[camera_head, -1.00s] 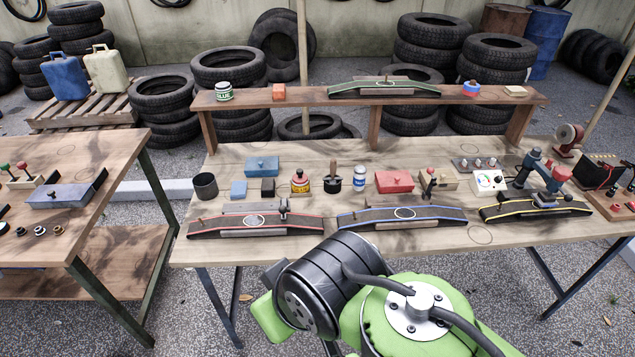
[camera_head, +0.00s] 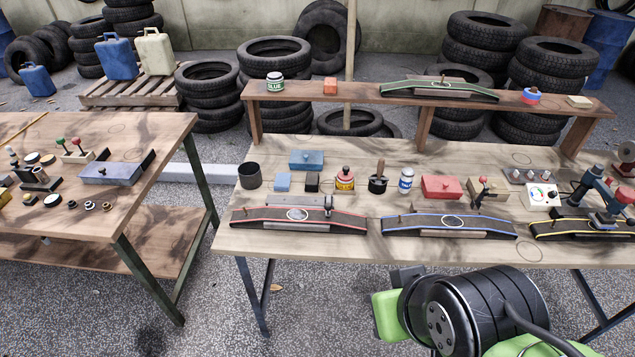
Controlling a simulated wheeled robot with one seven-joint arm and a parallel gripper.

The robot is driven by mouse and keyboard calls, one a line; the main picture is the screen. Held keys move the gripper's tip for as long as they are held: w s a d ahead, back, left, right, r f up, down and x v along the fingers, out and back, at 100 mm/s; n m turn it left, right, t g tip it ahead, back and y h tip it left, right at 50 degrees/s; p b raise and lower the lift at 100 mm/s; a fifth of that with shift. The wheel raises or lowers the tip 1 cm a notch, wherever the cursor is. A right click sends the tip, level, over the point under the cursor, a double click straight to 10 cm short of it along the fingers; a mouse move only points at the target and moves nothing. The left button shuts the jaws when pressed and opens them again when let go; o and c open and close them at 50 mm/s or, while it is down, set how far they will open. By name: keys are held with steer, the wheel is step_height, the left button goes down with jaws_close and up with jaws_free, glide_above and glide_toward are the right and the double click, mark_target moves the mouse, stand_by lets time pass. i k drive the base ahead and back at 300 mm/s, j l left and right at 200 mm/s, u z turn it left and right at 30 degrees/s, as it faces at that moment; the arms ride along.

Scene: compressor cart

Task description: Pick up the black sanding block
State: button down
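A small black block (camera_head: 312,183), which looks like the black sanding block, sits on the middle workbench, left of centre. It stands between a light blue block (camera_head: 283,181) and a yellow and red container with a black knob (camera_head: 345,179). A flat blue box (camera_head: 306,160) is behind it. A red-edged black ramp (camera_head: 298,219) lies in front of it. My green and black arm shows at the bottom right, in front of the bench. My gripper is outside the view.
A dark cup (camera_head: 249,175), a black pot with a brush (camera_head: 378,180) and a white and blue can (camera_head: 406,181) stand in the same row. A raised wooden shelf (camera_head: 360,94) runs behind. A second bench (camera_head: 70,212) is at the left, with a floor gap between benches.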

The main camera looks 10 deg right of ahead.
mark_target(312, 184)
steer(key=i+j+u, duration=0.2)
steer(key=i+u, duration=0.2)
steer(key=i, duration=0.15)
steer(key=i+u, duration=0.45)
steer(key=i, duration=0.15)
